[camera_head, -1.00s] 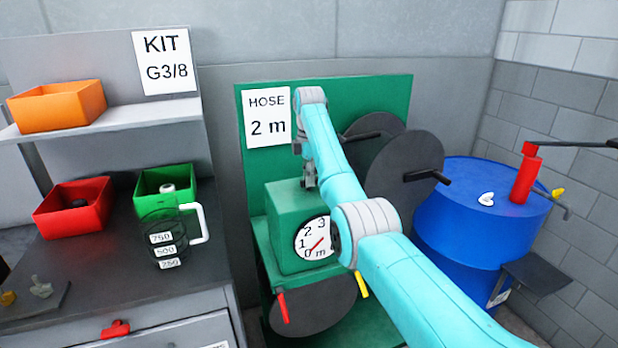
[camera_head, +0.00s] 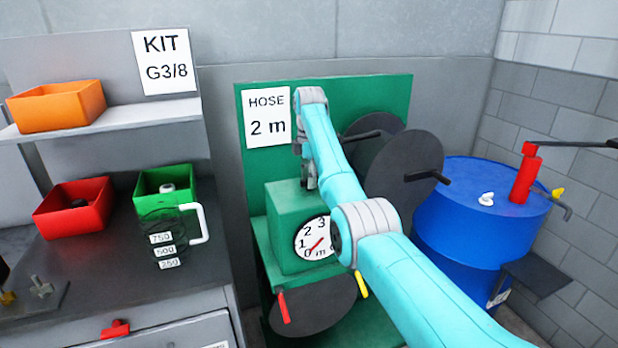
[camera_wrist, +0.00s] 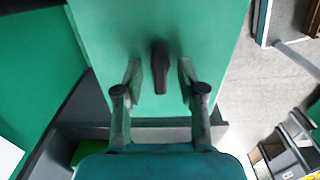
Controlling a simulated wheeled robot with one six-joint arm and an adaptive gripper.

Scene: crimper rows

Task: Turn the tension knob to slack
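In the wrist view a dark elongated knob (camera_wrist: 160,68) stands on the top of the green box. My gripper (camera_wrist: 159,75) is open, with one finger on each side of the knob and a visible gap to each. In the head view my gripper (camera_head: 310,180) points down at the top of the green box (camera_head: 290,205); the knob is hidden there. A round dial (camera_head: 316,238) marked in metres is on the box's front, its red needle pointing to the lower left. No slack marking can be read.
A green backboard (camera_head: 380,95) with a "HOSE 2 m" sign (camera_head: 267,117) and dark reels (camera_head: 410,170) stands behind. A red-handled lever (camera_head: 284,306) is below. A blue drum (camera_head: 470,225) is on the right, a bench with bins (camera_head: 75,212) on the left.

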